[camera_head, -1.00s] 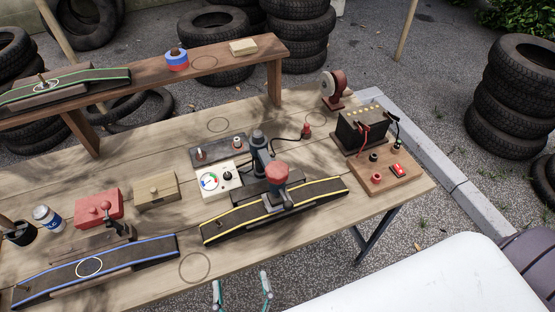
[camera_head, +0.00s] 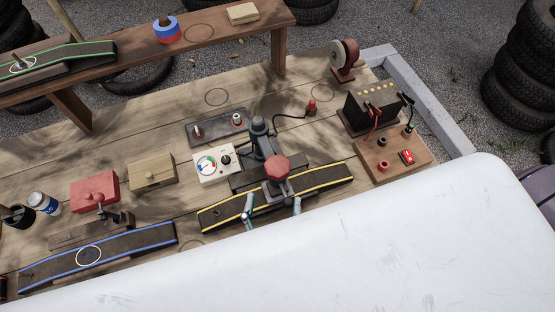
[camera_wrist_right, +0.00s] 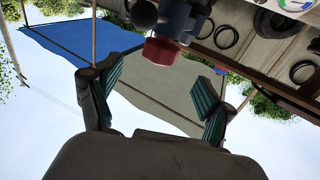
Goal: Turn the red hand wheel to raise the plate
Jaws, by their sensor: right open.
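My right gripper (camera_head: 272,207) is open, with one fingertip on each side just in front of the stand. The wheel is not between its fingertips, and nothing is held. Its two teal-padded fingers show wide apart in the right wrist view (camera_wrist_right: 156,72). I cannot tell which part is the plate. My left gripper is not in view.
A blue-edged board (camera_head: 130,250) and a red box (camera_head: 94,190) are at the left.

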